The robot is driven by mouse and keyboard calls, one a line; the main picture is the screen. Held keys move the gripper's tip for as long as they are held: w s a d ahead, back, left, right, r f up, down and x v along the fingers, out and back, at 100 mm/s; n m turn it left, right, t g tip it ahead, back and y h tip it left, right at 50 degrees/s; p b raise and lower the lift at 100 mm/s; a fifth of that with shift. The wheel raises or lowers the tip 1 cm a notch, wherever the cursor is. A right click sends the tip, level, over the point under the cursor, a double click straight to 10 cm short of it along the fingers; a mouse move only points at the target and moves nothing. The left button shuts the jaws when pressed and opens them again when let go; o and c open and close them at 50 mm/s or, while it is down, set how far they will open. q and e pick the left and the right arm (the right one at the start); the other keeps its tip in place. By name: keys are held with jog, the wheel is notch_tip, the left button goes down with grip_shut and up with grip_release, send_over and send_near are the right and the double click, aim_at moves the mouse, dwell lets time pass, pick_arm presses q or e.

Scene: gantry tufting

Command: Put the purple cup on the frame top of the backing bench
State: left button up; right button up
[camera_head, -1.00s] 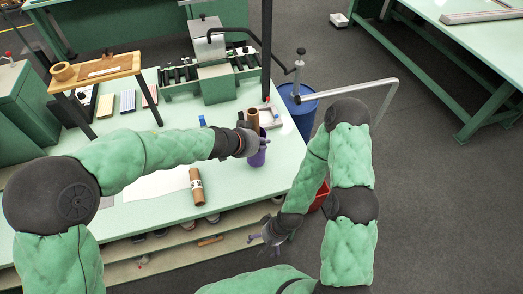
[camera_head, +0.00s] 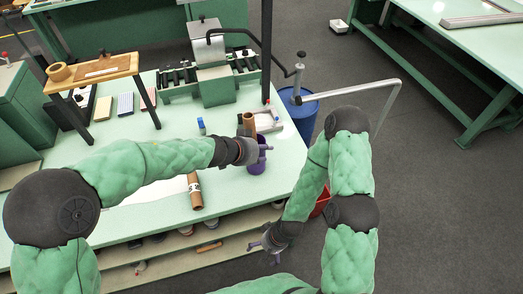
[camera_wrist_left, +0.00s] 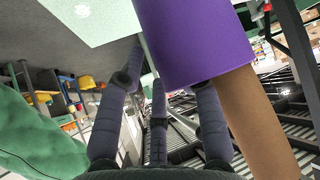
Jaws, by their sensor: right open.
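The purple cup (camera_head: 257,164) stands near the right edge of the pale green table. A brown tube (camera_head: 249,121) rises behind my left gripper; in the left wrist view the tube (camera_wrist_left: 262,130) seems to come out of the mouth of the cup (camera_wrist_left: 195,40). My left gripper (camera_head: 262,150) is at the cup's upper part, its fingers spread; in the wrist view the cup hides the tip of one finger. I see no firm grip on it. My right gripper (camera_head: 268,241) is open and empty, low in front of the table edge. A pale green bench (camera_head: 438,12) with a flat grey frame (camera_head: 485,18) stands at upper right.
A brown roll (camera_head: 195,190) lies on the table, left of the cup. A wooden stand (camera_head: 95,70) and a green machine (camera_head: 215,75) are at the back. A blue drum (camera_head: 300,112) and a bent grey bar (camera_head: 350,92) are to the right.

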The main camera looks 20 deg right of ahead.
pick_arm(q)
jog(key=shift+r, duration=0.1)
jog(key=p+v, duration=0.6)
jog(key=v, duration=0.6)
jog(key=shift+p, duration=0.4)
